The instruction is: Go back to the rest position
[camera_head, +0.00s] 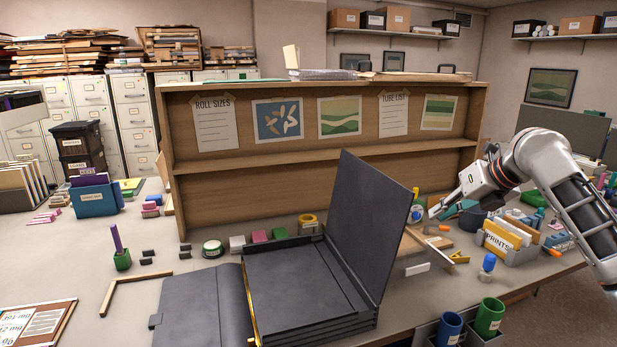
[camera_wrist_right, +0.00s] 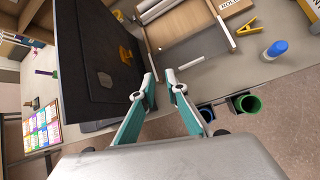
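My right gripper (camera_head: 440,207) is held out in front of the wooden shelf unit, above the right part of the table, its arm coming in from the right. In the right wrist view its two teal-padded fingers (camera_wrist_right: 161,77) stand apart with nothing between them. A black portfolio box (camera_head: 300,285) with its lid (camera_head: 365,225) standing up is left of this gripper, apart from it as far as I can see. My left gripper is not in view.
A PRINTS holder (camera_head: 510,243), a dark bin (camera_head: 470,217) and a blue-capped bottle (camera_head: 487,268) stand near the right arm. Blue (camera_head: 449,329) and green (camera_head: 489,317) cups are at the front edge. The wooden shelf unit (camera_head: 240,185) stands behind the box.

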